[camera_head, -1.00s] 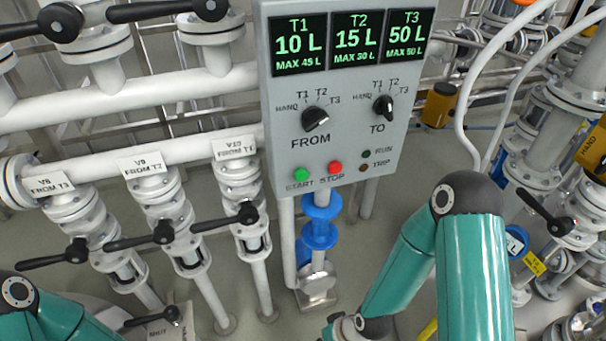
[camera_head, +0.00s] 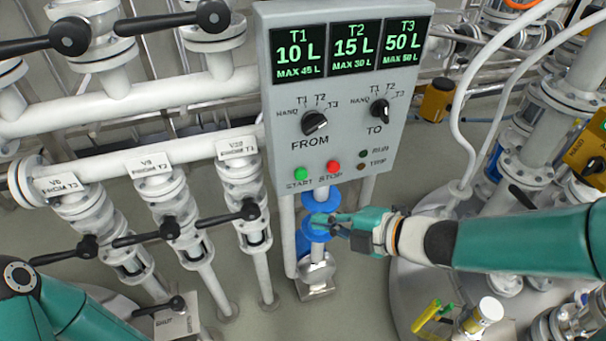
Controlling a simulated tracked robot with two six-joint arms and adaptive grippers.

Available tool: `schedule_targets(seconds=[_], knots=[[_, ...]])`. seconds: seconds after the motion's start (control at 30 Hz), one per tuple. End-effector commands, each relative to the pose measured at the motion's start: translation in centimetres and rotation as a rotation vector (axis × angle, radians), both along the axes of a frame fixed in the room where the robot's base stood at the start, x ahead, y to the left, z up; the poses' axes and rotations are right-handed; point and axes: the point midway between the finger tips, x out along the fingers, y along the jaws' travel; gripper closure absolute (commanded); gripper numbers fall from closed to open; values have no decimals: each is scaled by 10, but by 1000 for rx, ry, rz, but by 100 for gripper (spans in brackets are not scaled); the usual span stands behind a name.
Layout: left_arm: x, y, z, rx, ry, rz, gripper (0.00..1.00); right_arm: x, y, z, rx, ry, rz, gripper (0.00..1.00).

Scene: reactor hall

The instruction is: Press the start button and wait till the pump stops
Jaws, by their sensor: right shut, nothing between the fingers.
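The grey control panel (camera_head: 345,100) stands upright in the middle of the head view. The green START button (camera_head: 300,175) and the red STOP button (camera_head: 333,168) are on its lower edge. Its displays read T1 10 L, T2 15 L, T3 50 L. The FROM knob (camera_head: 315,124) and the TO knob (camera_head: 379,109) are above the buttons. The small RUN and TRIP lamps look dark. My right gripper (camera_head: 318,224) is shut and empty, below the buttons and in front of the blue pipe fitting, apart from the panel. My left gripper is out of view; only that arm shows at lower left.
White pipes and valves with black handles (camera_head: 240,212) fill the left side. A blue pump fitting (camera_head: 320,198) stands under the panel. A white hose (camera_head: 462,120) and more pipework are on the right. Yellow clamps (camera_head: 428,316) lie low at right.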

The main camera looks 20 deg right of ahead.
Motion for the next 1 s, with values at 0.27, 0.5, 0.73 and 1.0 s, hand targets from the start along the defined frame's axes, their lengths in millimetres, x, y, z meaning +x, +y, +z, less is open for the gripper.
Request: schedule_targets(seconds=[0.27,0.5,0.73,1.0], knots=[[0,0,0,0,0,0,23,4,0,0,2,3,-1,100],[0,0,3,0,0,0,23,25,2,0,2,4,0,100],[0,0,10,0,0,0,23,56,3,0,2,5,0,100],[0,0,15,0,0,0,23,83,4,0,3,5,-1,100]])
